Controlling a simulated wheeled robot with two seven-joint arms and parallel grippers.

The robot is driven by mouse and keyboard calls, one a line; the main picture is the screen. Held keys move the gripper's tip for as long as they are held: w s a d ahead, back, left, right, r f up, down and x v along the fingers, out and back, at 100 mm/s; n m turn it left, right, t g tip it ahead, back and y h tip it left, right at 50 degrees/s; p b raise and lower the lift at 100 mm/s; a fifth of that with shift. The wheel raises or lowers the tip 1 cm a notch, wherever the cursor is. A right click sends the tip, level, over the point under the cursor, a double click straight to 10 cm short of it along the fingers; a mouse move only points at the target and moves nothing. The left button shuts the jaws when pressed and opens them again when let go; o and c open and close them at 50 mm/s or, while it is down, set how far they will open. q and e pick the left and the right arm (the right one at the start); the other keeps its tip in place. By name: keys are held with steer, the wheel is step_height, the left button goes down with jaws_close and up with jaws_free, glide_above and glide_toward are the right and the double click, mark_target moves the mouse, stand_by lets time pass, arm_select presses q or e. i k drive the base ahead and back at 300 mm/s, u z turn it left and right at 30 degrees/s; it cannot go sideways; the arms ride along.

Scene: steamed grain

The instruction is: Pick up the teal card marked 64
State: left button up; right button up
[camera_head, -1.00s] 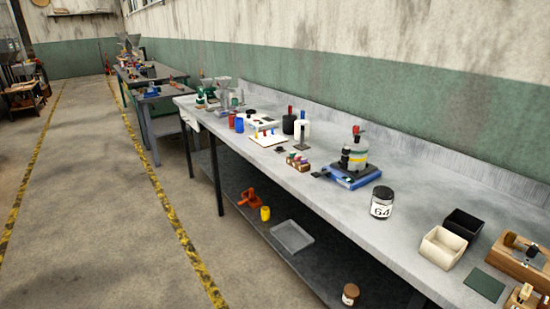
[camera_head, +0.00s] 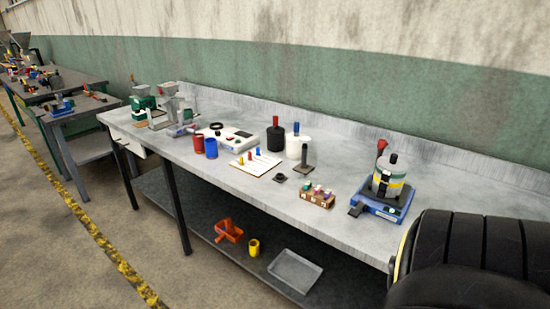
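No teal card marked 64 shows in this view. A large black rounded part of my own arm covers the lower right corner and hides the near right end of the bench (camera_head: 330,160). No jar or label marked 64 shows either. Neither of my gripper's fingers can be seen, on the left or the right.
On the bench stand a blue-based machine with a grey cylinder (camera_head: 388,180), a small wooden rack (camera_head: 317,199), a white board with pegs (camera_head: 255,162), black (camera_head: 275,140) and white bottles, and red and blue cups. A grey tray (camera_head: 295,270) lies on the lower shelf. Floor is clear at left.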

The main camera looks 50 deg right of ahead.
mark_target(307, 186)
steer(key=z, duration=0.7)
steer(key=i, duration=1.3)
steer(key=z, duration=1.2)
